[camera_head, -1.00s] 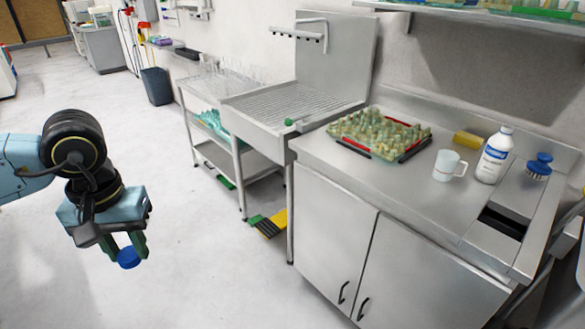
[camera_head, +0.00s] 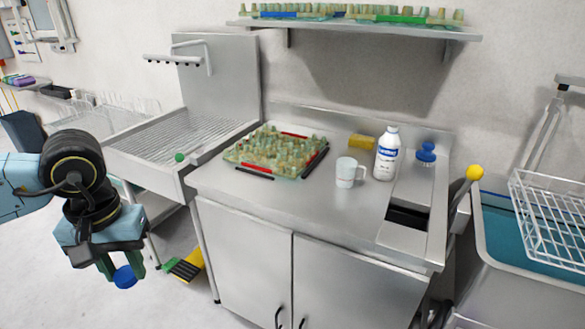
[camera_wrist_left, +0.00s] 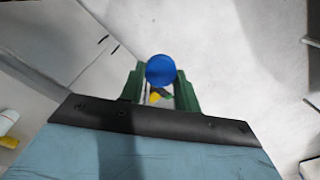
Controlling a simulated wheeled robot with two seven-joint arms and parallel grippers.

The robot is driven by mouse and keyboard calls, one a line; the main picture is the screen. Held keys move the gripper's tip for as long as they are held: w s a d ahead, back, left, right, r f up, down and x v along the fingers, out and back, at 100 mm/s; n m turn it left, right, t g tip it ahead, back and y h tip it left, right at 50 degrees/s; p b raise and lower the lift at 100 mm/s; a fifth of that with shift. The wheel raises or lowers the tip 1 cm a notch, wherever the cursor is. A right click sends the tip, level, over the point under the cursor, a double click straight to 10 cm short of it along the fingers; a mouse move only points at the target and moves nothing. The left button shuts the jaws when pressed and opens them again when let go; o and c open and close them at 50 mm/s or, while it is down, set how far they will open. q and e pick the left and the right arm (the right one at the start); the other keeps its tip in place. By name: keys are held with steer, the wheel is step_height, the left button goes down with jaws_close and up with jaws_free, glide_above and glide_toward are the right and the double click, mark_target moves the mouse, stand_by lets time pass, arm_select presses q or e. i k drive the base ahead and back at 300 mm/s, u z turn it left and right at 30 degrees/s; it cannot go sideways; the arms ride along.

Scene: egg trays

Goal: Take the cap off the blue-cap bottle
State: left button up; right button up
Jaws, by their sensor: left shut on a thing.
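My left gripper (camera_head: 122,268) is shut on a round blue cap (camera_head: 125,277), held in the air over the floor in front of the counter. The cap also shows between the green fingers in the left wrist view (camera_wrist_left: 160,70). A white bottle (camera_head: 386,155) with a blue label stands upright on the steel counter, right of a white mug. Its top looks white, with no blue cap on it. My right gripper is not in view.
The steel counter (camera_head: 290,210) holds an egg tray (camera_head: 240,165) with red and black edges, the mug (camera_head: 345,172), a yellow sponge (camera_head: 361,141) and a blue brush (camera_head: 426,153). A sink (camera_head: 165,150) is left, a wire basket (camera_head: 550,220) right.

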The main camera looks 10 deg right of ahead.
mark_target(389, 144)
steer(key=z, duration=0.95)
steer(key=i, duration=0.8)
steer(key=z, duration=0.75)
